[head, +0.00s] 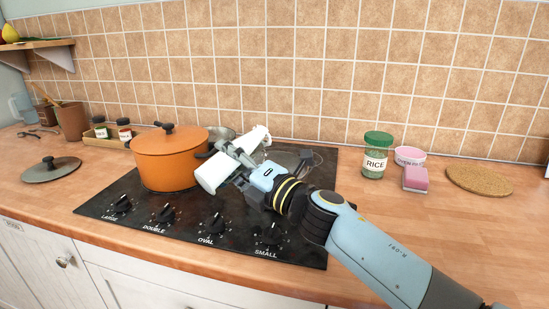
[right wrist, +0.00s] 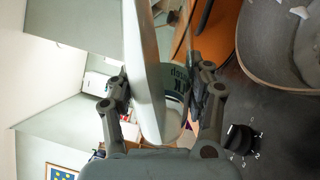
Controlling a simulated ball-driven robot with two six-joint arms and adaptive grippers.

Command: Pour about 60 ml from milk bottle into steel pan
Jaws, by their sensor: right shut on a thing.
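My right gripper (head: 238,163) is shut around the white milk bottle (head: 213,177), which is strongly tilted, close to lying flat, above the hob. The bottle also shows between the fingers in the right wrist view (right wrist: 142,70), with part of its label visible. The grey steel pan (head: 222,132) is mostly hidden behind the orange pot and my gripper. Its rim and inside show at the upper right of the right wrist view (right wrist: 262,62), with white patches inside that may be milk or glare. No stream can be made out. My left gripper is not in view.
An orange pot (head: 168,160) stands close left of the bottle on the black hob (head: 180,212). A lid (head: 51,170) lies at the left. The front right counter is clear.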

